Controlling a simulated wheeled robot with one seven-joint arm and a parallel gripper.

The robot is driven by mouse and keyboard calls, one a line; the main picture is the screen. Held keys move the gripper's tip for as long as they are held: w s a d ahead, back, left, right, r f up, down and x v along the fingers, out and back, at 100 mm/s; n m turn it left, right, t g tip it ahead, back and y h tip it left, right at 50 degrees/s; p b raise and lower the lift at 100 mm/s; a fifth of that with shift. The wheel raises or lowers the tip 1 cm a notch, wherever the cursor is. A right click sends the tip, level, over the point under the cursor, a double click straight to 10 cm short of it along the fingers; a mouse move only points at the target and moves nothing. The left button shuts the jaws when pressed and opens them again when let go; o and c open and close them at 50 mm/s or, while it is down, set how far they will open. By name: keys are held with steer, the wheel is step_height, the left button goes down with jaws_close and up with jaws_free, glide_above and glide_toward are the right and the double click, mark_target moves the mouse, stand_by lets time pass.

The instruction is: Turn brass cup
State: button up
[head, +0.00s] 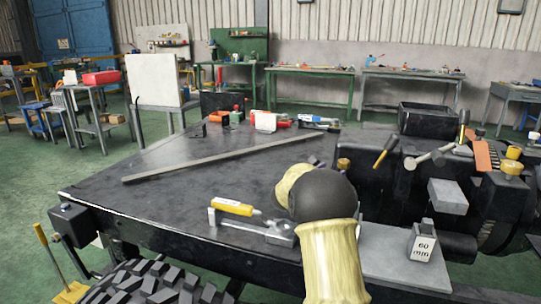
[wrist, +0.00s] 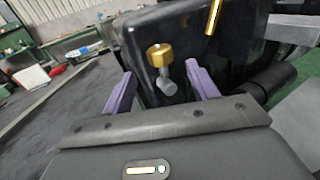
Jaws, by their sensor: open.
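A brass cup (wrist: 159,54) shows in the wrist view, upright on the face of a black housing (wrist: 142,75). A short grey cylinder (wrist: 167,84) shows just below it. My gripper (wrist: 160,69) is open, its two purple fingers apart on the left and right of the cup and cylinder in the picture. I see no contact, and the depth between fingers and cup is hard to tell. In the head view a small brass piece (head: 344,163), likely the same cup, shows just above my arm. My arm hides the gripper there.
The dark table (head: 180,195) carries a long metal bar (head: 220,157) and a yellow-handled tool (head: 232,207). Black machinery with several handles stands at right, with another brass cap (head: 512,167) and a block marked 60 mm (head: 421,243). A brass-coloured rod (wrist: 213,15) rises near the cup. The table's left part is mostly clear.

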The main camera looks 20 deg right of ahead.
steer(key=v, duration=1.1)
steer(key=a+r+n+t+y+p, duration=0.4)
steer(key=a+r+n+y+p, duration=0.7)
steer(key=n+p, duration=0.5)
steer(key=s+n, duration=0.1)
steer(key=n, duration=0.6)
steer(key=shift+a+p, duration=0.2)
steer(key=shift+p, duration=0.1)
